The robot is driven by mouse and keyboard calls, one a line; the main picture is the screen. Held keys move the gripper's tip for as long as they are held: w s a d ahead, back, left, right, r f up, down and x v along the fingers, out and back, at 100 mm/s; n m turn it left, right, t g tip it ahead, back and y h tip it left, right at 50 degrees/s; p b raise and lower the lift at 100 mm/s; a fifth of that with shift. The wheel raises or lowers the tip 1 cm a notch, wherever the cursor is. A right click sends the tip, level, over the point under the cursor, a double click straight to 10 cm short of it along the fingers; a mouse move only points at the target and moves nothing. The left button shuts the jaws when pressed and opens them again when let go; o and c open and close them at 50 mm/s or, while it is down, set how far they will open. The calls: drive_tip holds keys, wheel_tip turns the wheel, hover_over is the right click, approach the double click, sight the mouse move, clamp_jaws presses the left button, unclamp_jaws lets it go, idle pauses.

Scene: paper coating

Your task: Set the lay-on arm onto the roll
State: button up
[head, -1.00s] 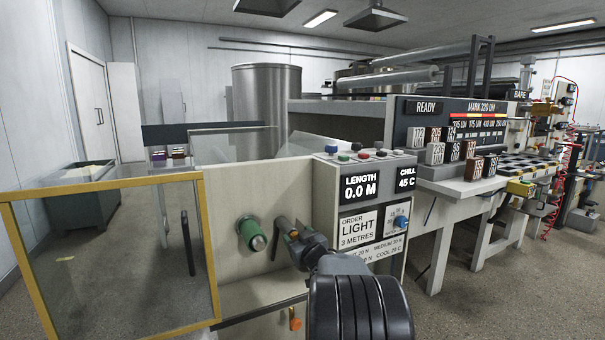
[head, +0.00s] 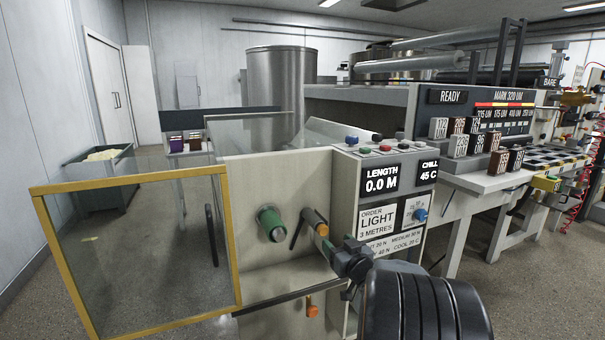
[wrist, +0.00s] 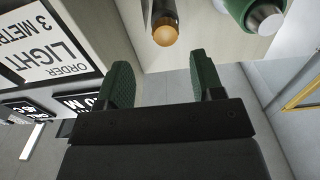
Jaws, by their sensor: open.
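A brown bar with an orange end (head: 315,222) sticks out of the cream machine face, beside a thin dark lever (head: 297,231); these look like the lay-on arm and its handle. The green roll (head: 270,222) with a grey end is to their left, apart from the bar. My gripper (head: 338,252) is just right of and below the orange end. In the wrist view my gripper (wrist: 162,78) has its two green-padded fingers apart and nothing between them. The orange end (wrist: 165,33) lies ahead of the gap, and the green roll (wrist: 250,12) is to the right.
A yellow-framed clear guard (head: 138,255) stands at the left. A second orange knob (head: 312,311) is low on the machine. Open floor lies beyond the guard at left.

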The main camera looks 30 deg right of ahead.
drive_tip(key=s+p, duration=0.1)
drive_tip(key=s, duration=0.5)
drive_tip(key=w+a+r+m+g+h+p, duration=0.1)
drive_tip(key=a+r+g+p, duration=0.15)
drive_tip(key=r+p, duration=0.45)
drive_tip(key=w+a+r+g+h+p, duration=0.1)
drive_tip(key=a+r+g+p, duration=0.15)
drive_tip(key=r+p, duration=0.55)
drive_tip(key=s+a+r+g+y+p, duration=0.1)
drive_tip(key=s+a+r+g+p, duration=0.4)
drive_tip(key=a+r+p, duration=0.5)
drive_tip(key=shift+a+y+p, duration=0.4)
drive_tip(key=shift+a+p, duration=0.6)
drive_tip(key=shift+p, duration=0.55)
drive_tip(key=shift+c, duration=0.3)
